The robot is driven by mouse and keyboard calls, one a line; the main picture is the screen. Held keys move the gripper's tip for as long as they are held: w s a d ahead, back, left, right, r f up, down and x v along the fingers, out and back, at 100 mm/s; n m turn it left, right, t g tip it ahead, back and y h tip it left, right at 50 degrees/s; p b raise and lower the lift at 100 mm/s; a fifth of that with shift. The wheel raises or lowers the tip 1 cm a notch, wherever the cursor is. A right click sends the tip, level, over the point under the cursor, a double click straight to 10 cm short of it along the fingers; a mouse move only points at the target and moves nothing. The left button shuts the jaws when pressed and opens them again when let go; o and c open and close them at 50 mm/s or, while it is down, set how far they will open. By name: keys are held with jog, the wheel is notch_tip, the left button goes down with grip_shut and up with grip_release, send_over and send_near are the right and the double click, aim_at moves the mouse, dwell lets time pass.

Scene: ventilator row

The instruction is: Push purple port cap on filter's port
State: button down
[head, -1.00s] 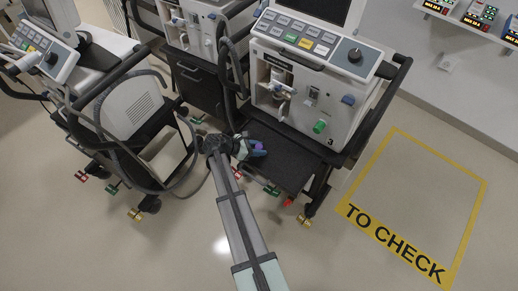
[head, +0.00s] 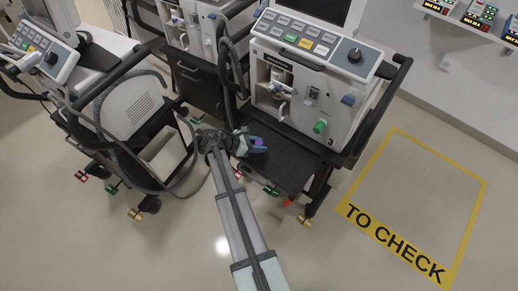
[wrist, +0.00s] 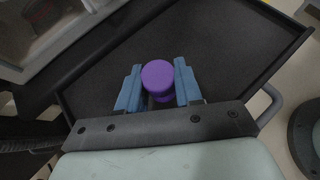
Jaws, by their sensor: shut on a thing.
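The purple port cap (wrist: 158,76) is between the two blue fingers of my gripper (wrist: 158,88) in the wrist view, with its round face toward the camera. My gripper is shut on it. In the head view the cap (head: 258,142) is a small purple spot at the end of my gripper (head: 256,147), over the dark shelf below the front ventilator. I cannot make out the filter or its port for certain in either view.
The front ventilator (head: 312,90) stands on a cart with a dark shelf (head: 285,165). Another ventilator (head: 130,105) with looped grey hoses stands at the left. A yellow floor outline marked "TO CHECK" (head: 395,243) encloses bare floor at the right.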

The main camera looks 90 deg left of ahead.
jog(key=shift+w+r+m+g, duration=0.3)
jog(key=shift+w+r+g, duration=0.05)
jog(key=shift+g, duration=0.25)
jog(key=s+a+r+m+g, duration=0.1)
jog(key=a+r+m, duration=0.3)
jog(key=m, duration=0.9)
jog(key=a+r+m+h, duration=0.1)
jog(key=a+r+m, duration=0.3)
jog(key=r+m, duration=0.5)
jog(key=m, duration=0.4)
jog(key=shift+s+a+r+m+g+h, duration=0.3)
jog(key=shift+s+a+m+g, duration=0.05)
jog(key=shift+m+g, duration=0.05)
jog(key=shift+w+a, duration=0.1)
jog(key=shift+a, duration=0.05)
